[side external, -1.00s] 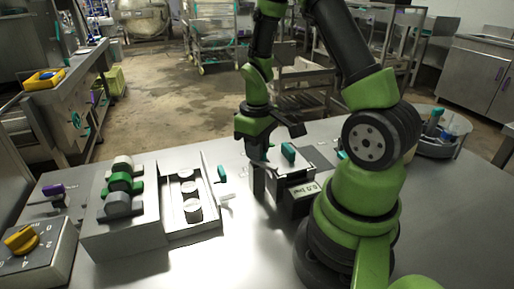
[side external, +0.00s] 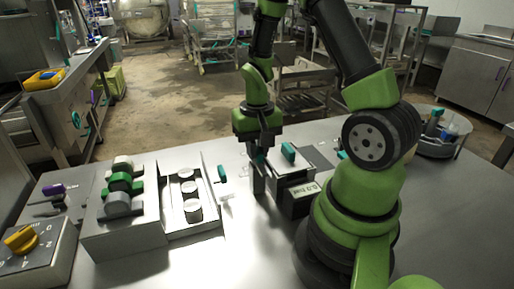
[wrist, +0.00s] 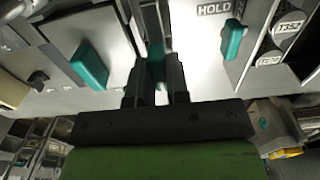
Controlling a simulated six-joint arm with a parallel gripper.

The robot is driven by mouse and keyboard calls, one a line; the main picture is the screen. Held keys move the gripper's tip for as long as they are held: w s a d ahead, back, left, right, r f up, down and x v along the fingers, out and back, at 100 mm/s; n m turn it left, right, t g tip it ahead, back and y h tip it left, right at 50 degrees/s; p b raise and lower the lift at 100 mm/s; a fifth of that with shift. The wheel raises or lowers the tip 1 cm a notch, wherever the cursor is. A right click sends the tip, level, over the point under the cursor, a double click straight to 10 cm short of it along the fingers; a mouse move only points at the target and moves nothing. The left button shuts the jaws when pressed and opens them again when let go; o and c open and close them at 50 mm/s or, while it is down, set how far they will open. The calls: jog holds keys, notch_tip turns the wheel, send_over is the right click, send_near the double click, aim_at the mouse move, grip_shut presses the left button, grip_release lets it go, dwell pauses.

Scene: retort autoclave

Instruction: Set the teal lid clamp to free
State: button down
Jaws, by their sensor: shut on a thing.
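The teal lid clamp (wrist: 157,64) shows as a narrow teal piece between my fingers in the wrist view. My gripper (wrist: 157,85) is shut on it; the fingers hide most of it. In the side view my gripper (side external: 258,172) points down at the bench, just left of the box with a display. The word HOLD is printed on the pale plate (wrist: 185,45) to the right of the fingers. A FREE mark cannot be made out.
Another teal handle (side external: 288,152) stands on the display box (side external: 298,200), close to the right of my gripper. A third teal handle (side external: 222,174) stands by the tray with round pieces (side external: 208,213). A switch box (side external: 122,230) is farther left. The front bench is clear.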

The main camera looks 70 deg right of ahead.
dwell(0.4)
jog(key=c, duration=1.1)
grip_release()
jog(key=shift+r, duration=0.1)
notch_tip(320, 180, up, 10)
jog(key=s+a+r+n+t+y, duration=0.2)
jog(key=s+a+r+n+t, duration=0.3)
jog(key=a+r, duration=0.6)
jog(key=s+a+t, duration=0.2)
jog(key=a, duration=0.1)
jog(key=shift+s, duration=0.4)
